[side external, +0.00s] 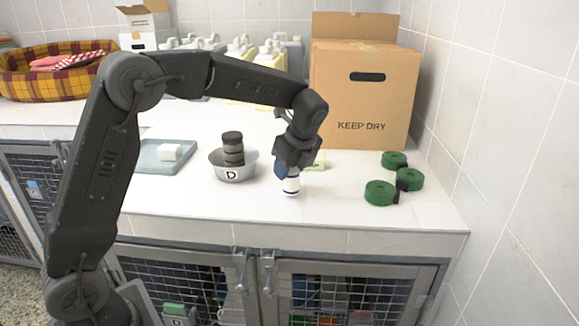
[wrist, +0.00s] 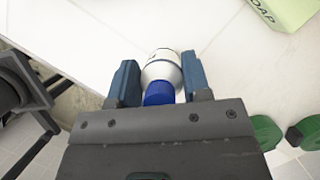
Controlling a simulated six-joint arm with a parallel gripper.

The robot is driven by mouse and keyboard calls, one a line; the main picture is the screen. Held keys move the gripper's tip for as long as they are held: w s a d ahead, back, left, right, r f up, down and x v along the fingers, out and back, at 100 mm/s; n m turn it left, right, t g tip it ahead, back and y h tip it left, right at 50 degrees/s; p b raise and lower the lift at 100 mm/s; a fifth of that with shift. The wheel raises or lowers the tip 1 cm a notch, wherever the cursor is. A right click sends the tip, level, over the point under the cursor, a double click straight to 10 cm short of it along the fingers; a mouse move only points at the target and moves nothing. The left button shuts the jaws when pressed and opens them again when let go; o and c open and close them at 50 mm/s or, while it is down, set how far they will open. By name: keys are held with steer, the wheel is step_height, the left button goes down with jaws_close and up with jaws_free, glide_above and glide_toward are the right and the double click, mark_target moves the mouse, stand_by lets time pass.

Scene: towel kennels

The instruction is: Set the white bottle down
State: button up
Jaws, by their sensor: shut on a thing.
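The white bottle (side external: 291,186) has a blue cap and is upright at the white counter (side external: 330,207), in front of the cardboard box. I cannot tell whether its base touches the counter. In the wrist view the bottle (wrist: 162,67) sits between the two blue fingers, its blue cap toward me. My gripper (side external: 287,172) points down and is shut on the bottle; it also shows in the wrist view (wrist: 160,78). My fingers hide part of the bottle's upper end in the side view.
A metal bowl marked D (side external: 234,172) with dark stacked discs (side external: 232,148) stands to the left. Green rolls (side external: 380,193) lie to the right. A soap packet (side external: 316,161) and a cardboard box (side external: 363,95) are behind. A blue tray (side external: 146,158) holds a white block. The counter's front edge is close.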

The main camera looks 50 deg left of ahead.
steer(key=shift+f, duration=0.1)
steer(key=o, duration=1)
steer(key=v, duration=1.1)
steer(key=s+d+r+n+t+h, duration=0.1)
steer(key=s+r+n+t+h, duration=0.15)
steer(key=s+n, duration=0.45)
steer(key=shift+s+d+f+n+t+h, duration=0.45)
steer(key=shift+s+f+n, duration=1.1)
steer(key=shift+s, duration=1.7)
steer(key=shift+s+d+f+n+t+h, duration=0.25)
steer(key=shift+s+d+f+n+t, duration=0.55)
steer(key=shift+s+n, duration=1.85)
steer(key=shift+s+d+f+n+t+h, duration=0.45)
steer(key=shift+s+f+n, duration=0.9)
steer(key=shift+s, duration=2.45)
